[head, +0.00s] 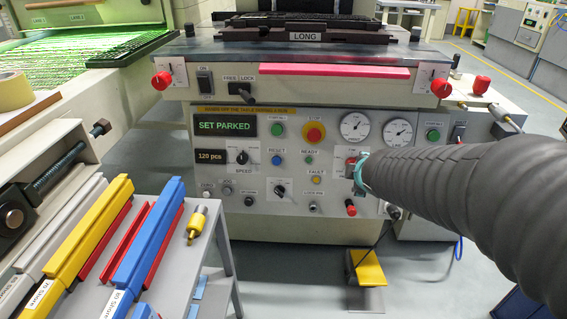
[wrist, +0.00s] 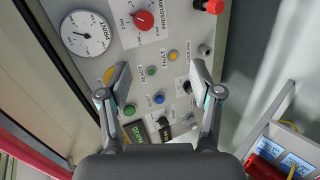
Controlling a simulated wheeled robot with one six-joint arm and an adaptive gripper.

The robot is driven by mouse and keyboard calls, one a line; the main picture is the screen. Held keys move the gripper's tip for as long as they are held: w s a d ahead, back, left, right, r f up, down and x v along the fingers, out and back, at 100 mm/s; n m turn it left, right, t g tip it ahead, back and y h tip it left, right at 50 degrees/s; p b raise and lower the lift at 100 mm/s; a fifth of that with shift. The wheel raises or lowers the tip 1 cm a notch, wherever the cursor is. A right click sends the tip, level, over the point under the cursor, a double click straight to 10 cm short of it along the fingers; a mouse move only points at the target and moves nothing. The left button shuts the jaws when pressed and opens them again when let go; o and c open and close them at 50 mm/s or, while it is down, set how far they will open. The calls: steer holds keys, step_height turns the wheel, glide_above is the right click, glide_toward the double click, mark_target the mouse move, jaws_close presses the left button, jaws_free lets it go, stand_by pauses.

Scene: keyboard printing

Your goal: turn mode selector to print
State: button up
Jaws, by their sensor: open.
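The mode selector appears to be the black knob (head: 280,191) on a white plate, low in the middle of the machine's grey panel. Its lettering is too small to read. In the wrist view the black knob (wrist: 188,87) is partly hidden by the right finger. My gripper (wrist: 160,70) is open and empty, its two fingers spread in front of the panel. The ready and reset buttons show between the fingers. In the head view my arm comes in from the right, and its end is near the red pressure knob; the fingers are mostly hidden.
Nearby are the blue reset button (wrist: 158,98), yellow fault lamp (wrist: 172,55), speed knob (head: 241,157) and red emergency stop (head: 314,133). The display (head: 226,126) reads SET PARKED. A grey cart (head: 226,262) with coloured bars stands at front left. A yellow pedal (head: 368,268) lies below.

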steer(key=w+a+f+n+y+p, duration=0.35)
steer(key=w+a+n, duration=0.25)
steer(key=a+n, duration=0.25)
steer(key=n+g+y, duration=0.3)
steer(key=n, duration=0.3)
glide_toward(280, 192)
steer(key=b+x, duration=0.2)
steer(key=x, duration=0.7)
steer(key=shift+w+f+b, duration=0.2)
steer(key=shift+w+b, duration=0.1)
steer(key=shift+b, duration=0.05)
steer(key=c, duration=1.1)
